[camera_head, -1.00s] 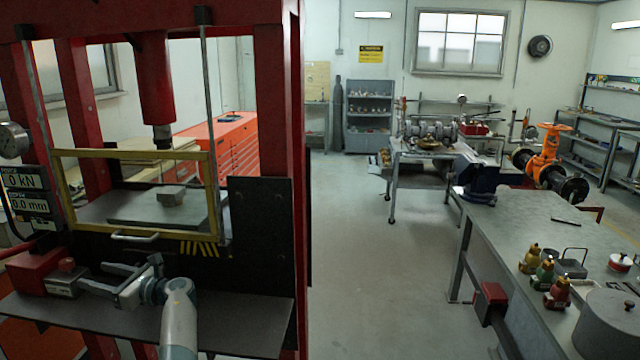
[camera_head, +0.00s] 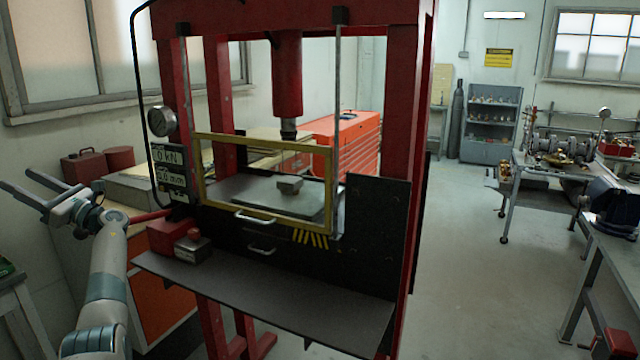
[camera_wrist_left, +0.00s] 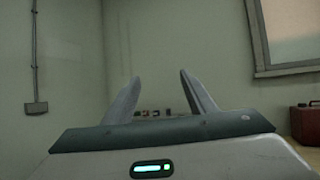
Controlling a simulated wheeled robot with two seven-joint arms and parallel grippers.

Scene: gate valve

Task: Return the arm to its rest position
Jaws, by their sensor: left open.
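My left arm (camera_head: 108,262) comes up from the lower left in the head view. My left gripper (camera_head: 22,182) is at the far left edge, open and empty, its two fingers pointing left, clear of the red press. In the left wrist view its fingers (camera_wrist_left: 157,100) stand apart with nothing between them, facing a bare wall corner. The press (camera_head: 408,150) stands in the middle of the head view, with a yellow-framed guard (camera_head: 210,207) in front of a small grey block (camera_head: 289,184) on its plate. My right gripper is not in view.
A dark shelf (camera_head: 270,295) juts out from the press front, with a red and grey control box (camera_head: 192,246) at its left end. An orange cabinet (camera_head: 160,300) stands left of the press, near my left arm. A workbench (camera_head: 610,265) is at the right; open floor lies between.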

